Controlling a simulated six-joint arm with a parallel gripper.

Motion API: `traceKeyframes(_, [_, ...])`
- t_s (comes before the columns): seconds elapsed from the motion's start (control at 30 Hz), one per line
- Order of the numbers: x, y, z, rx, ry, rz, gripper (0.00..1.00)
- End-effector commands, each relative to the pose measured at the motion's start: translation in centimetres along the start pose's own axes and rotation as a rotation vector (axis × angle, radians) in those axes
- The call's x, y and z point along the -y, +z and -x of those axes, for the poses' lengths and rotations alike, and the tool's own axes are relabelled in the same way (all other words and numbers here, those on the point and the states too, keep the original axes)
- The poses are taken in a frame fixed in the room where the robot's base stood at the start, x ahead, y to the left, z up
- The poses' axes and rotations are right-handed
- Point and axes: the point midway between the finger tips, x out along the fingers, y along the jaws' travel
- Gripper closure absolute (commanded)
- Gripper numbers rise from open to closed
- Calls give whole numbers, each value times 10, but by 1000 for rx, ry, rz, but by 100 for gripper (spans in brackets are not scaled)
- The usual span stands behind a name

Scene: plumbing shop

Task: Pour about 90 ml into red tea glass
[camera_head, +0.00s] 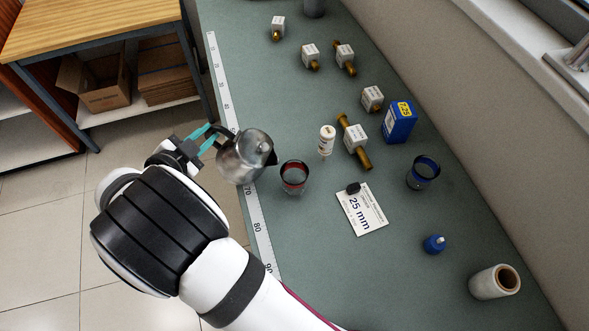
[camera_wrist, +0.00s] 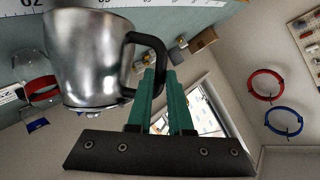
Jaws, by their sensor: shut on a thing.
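The metal pitcher (camera_head: 240,160) is held above the left edge of the green bench, its dark spout pointing right. My gripper (camera_head: 216,136) is shut on its black handle; in the wrist view the teal fingers (camera_wrist: 162,76) close on the handle beside the pitcher body (camera_wrist: 90,60). The red tea glass (camera_head: 294,180) stands upright on the bench just right of the spout. It also shows in the wrist view (camera_wrist: 42,92), left of the pitcher. No stream of liquid is visible. The levels in the pitcher and glass cannot be told.
Right of the red glass are a white bottle (camera_head: 326,140), a brass valve (camera_head: 354,143), a "25 mm" card (camera_head: 367,218) and a blue-rimmed glass (camera_head: 424,174). A blue box (camera_head: 399,122) stands behind. A measuring strip (camera_head: 256,222) runs along the bench's left edge.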

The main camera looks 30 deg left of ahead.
Motion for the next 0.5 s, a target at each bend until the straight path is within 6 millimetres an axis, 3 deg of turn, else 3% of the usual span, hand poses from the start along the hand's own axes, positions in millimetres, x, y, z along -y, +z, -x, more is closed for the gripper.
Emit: traceKeyframes(0.5, [-6,-66,24,94,-137,-340,100])
